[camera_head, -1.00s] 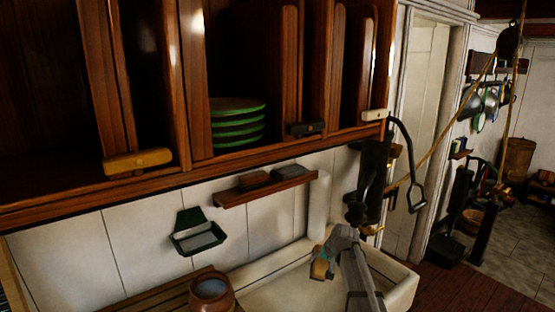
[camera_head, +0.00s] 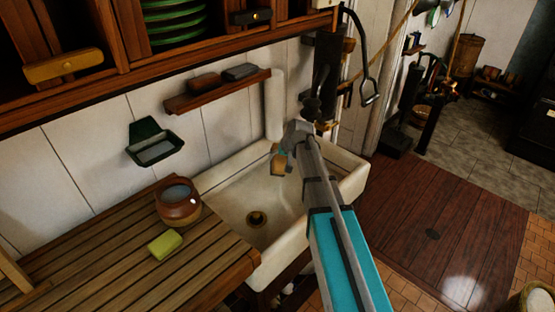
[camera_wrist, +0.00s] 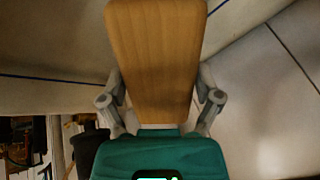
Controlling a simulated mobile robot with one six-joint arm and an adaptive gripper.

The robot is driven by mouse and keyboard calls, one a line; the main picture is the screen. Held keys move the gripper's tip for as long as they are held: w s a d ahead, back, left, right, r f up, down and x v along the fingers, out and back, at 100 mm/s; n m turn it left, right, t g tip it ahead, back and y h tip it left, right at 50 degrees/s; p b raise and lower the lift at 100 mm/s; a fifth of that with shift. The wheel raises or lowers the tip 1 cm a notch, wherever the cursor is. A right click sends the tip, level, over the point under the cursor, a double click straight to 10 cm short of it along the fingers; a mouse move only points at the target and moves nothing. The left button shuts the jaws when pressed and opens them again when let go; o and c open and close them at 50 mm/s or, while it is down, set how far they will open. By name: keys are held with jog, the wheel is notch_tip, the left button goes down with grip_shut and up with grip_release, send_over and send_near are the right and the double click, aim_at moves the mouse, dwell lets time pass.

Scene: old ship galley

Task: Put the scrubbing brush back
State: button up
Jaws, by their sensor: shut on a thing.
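The scrubbing brush shows a flat, pale wooden back in the wrist view (camera_wrist: 155,55). My gripper (camera_wrist: 157,102) is shut on it, with one finger on each side. In the head view the brush (camera_head: 278,163) is a small tan piece at the end of my arm, in front of the sink's back part. My gripper (camera_head: 283,152) is partly hidden there by my own wrist. The bristles cannot be made out.
The white sink (camera_head: 235,195) lies below my gripper. A slatted wooden drainboard (camera_head: 110,255) on the left holds a brown pot (camera_head: 178,202) and a yellow-green block (camera_head: 165,244). A green soap dish (camera_head: 154,146) hangs on the wall. A dark pump (camera_head: 328,75) stands behind the sink.

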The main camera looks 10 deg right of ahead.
jog(key=s+r+g+h+p, duration=0.1)
jog(key=s+r+p, duration=0.3)
jog(key=s, duration=0.4)
jog(key=s+r+g+h+p, duration=0.1)
jog(key=s+r+p, duration=0.3)
jog(key=s, duration=0.5)
jog(key=s+r+n+g+h+p, duration=0.1)
jog(key=s+r+g+p, duration=0.1)
jog(key=s+r+p, duration=0.3)
jog(key=s+p, duration=0.2)
jog(key=s, duration=0.1)
jog(key=shift+s+a+g, duration=0.15)
jog(key=shift+a+g, duration=0.15)
jog(key=shift+a, duration=0.05)
jog(key=shift+a, duration=0.1)
